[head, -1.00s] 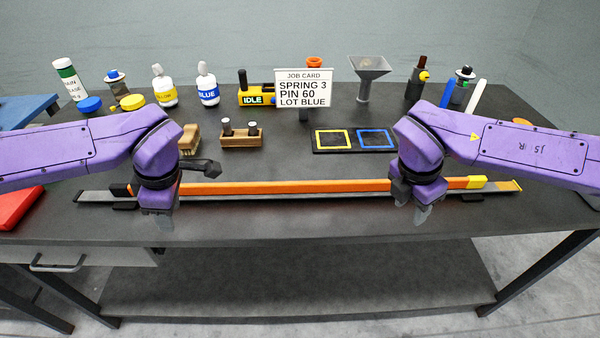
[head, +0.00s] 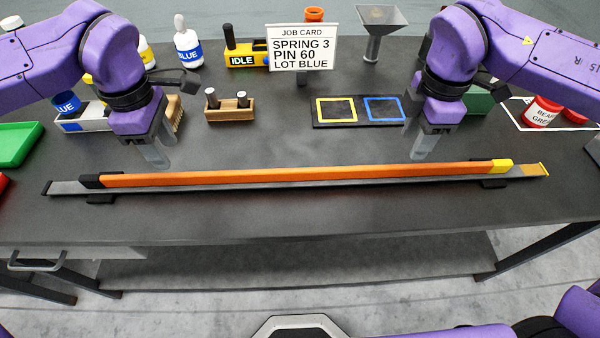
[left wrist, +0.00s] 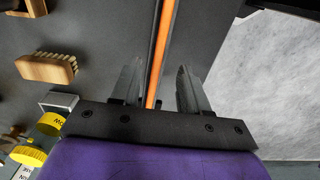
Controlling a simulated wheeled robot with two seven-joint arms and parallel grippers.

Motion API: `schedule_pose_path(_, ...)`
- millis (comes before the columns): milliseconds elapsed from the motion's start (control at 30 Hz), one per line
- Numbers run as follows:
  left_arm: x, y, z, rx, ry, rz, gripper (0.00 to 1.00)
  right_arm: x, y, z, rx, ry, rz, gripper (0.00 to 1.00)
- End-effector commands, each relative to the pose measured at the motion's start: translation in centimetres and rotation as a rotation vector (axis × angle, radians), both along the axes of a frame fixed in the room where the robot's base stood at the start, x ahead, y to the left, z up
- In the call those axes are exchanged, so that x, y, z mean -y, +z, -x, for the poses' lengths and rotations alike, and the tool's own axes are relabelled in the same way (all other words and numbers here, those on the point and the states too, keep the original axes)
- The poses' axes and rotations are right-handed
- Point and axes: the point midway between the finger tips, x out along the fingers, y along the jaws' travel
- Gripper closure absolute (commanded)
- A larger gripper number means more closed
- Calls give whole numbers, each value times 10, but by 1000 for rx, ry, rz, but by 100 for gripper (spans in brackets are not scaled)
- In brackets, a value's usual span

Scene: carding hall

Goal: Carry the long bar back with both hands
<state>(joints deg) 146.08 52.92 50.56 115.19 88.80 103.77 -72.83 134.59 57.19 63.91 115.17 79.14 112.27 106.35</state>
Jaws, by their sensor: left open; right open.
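The long orange bar (head: 300,176) has a black left end and a yellow right end. It lies across the table along a thin grey rail (head: 522,174) with black feet. My left gripper (head: 152,155) is open and empty, its fingers beyond the bar's left part in the head view. In the left wrist view the bar (left wrist: 161,50) runs between the spread fingers of my left gripper (left wrist: 158,88), without visible contact. My right gripper (head: 421,148) is open, its fingers beyond the bar's right part. The exact height of both above the table is hard to tell.
Behind the bar stand a wooden block with two pegs (head: 230,108), a black mat with yellow and blue squares (head: 312,111) and a job card (head: 301,47). A green tray (head: 17,143) is at left, a red jar (head: 541,112) at right. The table's front strip (head: 300,215) is clear.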

Motion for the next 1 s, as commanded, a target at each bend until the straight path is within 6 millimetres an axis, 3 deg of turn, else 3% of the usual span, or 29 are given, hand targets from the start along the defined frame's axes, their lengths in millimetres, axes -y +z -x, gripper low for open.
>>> schedule_pose_path(200, 0, -43, 1, -6, -1, 1, 55, 0, -43, 1, -5, 1, -1, 55)
schedule_pose_path(433, 0, -80, 1, -4, -1, 0, 55, 0, -80, 1, -4, 1, 0, 55)
schedule_pose_path(600, 0, -92, 1, -3, 0, 0, 55, 0, -92, 0, -1, 1, 0, 55)
schedule_pose_path(867, 0, -93, 0, -1, 0, 0, 55, 0, -93, 0, -1, 0, 0, 55)
schedule_pose_path(967, 0, -93, 0, -1, 0, 0, 81, 0, -93, 0, -1, 1, 0, 81)
schedule_pose_path(1000, 0, -93, 0, -1, 0, 0, 94, 0, -93, 0, -1, 1, 0, 94)
